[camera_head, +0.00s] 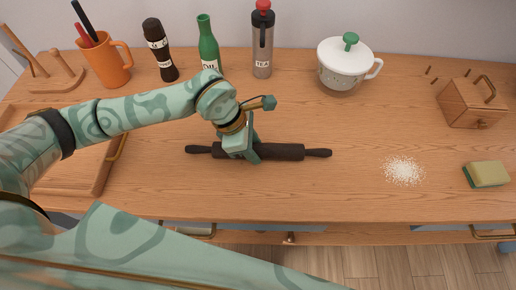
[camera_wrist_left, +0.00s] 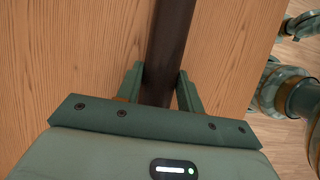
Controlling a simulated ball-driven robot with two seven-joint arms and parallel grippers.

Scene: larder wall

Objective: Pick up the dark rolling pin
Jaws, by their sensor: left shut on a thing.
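The dark rolling pin (camera_head: 283,152) lies left to right across the wooden counter in the head view, with a handle at each end. My left gripper (camera_head: 243,154) comes down over the left part of its barrel and is shut on it. In the left wrist view the dark barrel (camera_wrist_left: 170,45) runs between the two green fingers of my left gripper (camera_wrist_left: 160,92), one on each side. I cannot tell whether the pin is clear of the counter. My right gripper is not in view.
An orange mug (camera_head: 112,66), a dark shaker bottle (camera_head: 160,50), a green bottle (camera_head: 208,44), a flask (camera_head: 262,45) and a white lidded pot (camera_head: 343,66) stand along the back. White grains (camera_head: 404,170) and a sponge (camera_head: 487,174) lie right. The counter between is clear.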

